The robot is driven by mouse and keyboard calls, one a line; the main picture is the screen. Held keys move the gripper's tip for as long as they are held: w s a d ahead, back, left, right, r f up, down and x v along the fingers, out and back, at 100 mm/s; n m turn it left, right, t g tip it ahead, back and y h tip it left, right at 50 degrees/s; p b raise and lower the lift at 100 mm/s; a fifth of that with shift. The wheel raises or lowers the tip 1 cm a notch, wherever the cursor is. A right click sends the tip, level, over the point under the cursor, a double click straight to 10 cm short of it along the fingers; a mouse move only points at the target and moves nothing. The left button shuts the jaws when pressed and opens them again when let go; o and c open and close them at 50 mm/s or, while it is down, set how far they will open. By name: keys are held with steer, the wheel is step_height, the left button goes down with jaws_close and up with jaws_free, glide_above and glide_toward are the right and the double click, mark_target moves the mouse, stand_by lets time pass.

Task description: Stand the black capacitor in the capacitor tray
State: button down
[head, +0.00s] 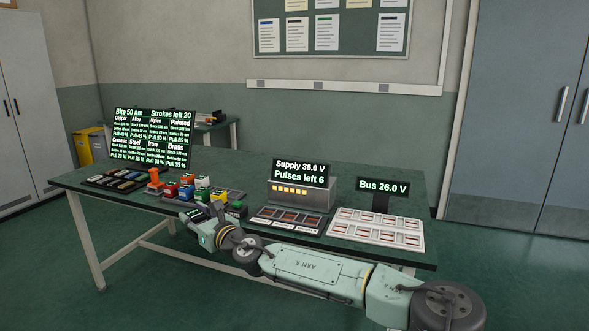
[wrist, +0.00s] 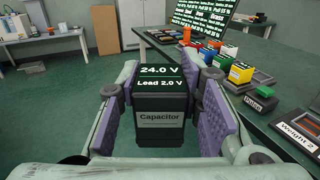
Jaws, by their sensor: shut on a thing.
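The black capacitor (wrist: 160,122) is a dark box labelled "Capacitor", with "24.0 V" and "Lead 2.0 V" showing on top. In the head view my gripper (head: 195,217) is at the table's front edge, and the capacitor is hard to make out there. A grey tray (head: 232,195) with several coloured blocks stands behind my gripper.
The green table (head: 265,165) also holds a dark slotted tray (head: 318,226), a white slotted tray (head: 421,241), a supply box (head: 299,197) and a bus display (head: 383,188). A large screen (head: 152,140) stands at the left.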

steer(key=d+f+m+t+h, duration=0.45)
steer(key=d+f+h, duration=0.25)
steer(key=d+f, duration=1.2)
steer(key=s+d+f+m+h, duration=0.2)
steer(key=s+d+f+h, duration=0.1)
steer(key=f, duration=0.4)
steer(key=s+d+f+m+t+h, duration=0.1)
steer(key=s+d+f+m+h, duration=0.2)
steer(key=s+f, duration=0.2)
step_height(320, 180, down, 3)
steer(key=shift+s+d+r, duration=0.1)
steer(key=shift+s+d, duration=0.15)
